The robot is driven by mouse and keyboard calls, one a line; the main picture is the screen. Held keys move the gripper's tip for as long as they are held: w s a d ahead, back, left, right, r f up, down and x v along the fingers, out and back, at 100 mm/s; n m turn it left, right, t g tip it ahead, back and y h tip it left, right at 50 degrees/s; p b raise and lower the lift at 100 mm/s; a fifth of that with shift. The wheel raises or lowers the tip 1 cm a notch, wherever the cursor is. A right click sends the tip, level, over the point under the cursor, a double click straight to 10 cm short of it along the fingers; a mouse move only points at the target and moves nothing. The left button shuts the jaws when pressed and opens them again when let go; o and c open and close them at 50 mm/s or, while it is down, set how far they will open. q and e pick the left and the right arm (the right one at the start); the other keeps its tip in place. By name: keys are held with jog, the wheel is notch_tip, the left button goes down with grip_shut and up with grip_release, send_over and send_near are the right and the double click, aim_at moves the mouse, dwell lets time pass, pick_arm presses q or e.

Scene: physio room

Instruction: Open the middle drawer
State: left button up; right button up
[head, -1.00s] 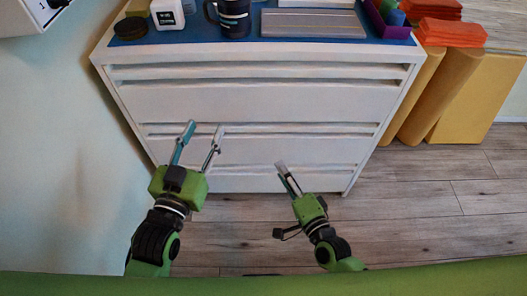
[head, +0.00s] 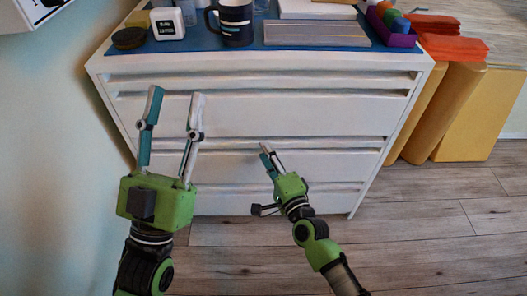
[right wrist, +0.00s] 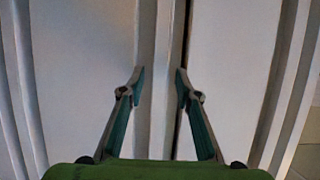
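The white drawer unit (head: 117,75) stands ahead with its drawers stacked and looking closed. The middle drawer (head: 330,166) has a long horizontal grip lip along its top edge. My right gripper (head: 267,149) is at this lip, near the middle of its width. In the right wrist view my right gripper (right wrist: 160,72) is open, its fingertips on either side of the pale lip (right wrist: 154,110), with a dark slit beside it. I cannot tell whether they touch it. My left gripper (head: 175,94) is open and empty in front of the upper drawer (head: 300,115).
On the blue top are a mug (head: 235,22), a small white clock (head: 167,23), a dark round tin (head: 129,38), a grey board (head: 317,34) and a purple box (head: 400,38). Yellow rolls (head: 445,110) stand at the right. The wood floor (head: 420,235) is clear in front.

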pick_arm(q)
jog(key=shift+s+a+r+t+h, duration=0.15)
jog(key=shift+s+r+t+h, duration=0.25)
jog(key=shift+s+r+t, duration=0.55)
pick_arm(e)
jog(key=shift+x, duration=1.15)
pick_arm(q)
jog(key=shift+s+r+g, duration=0.15)
jog(key=shift+s+g, duration=0.1)
pick_arm(e)
grip_shut()
pick_arm(q)
jog(key=shift+w, duration=0.1)
pick_arm(e)
jog(key=shift+s, duration=0.15)
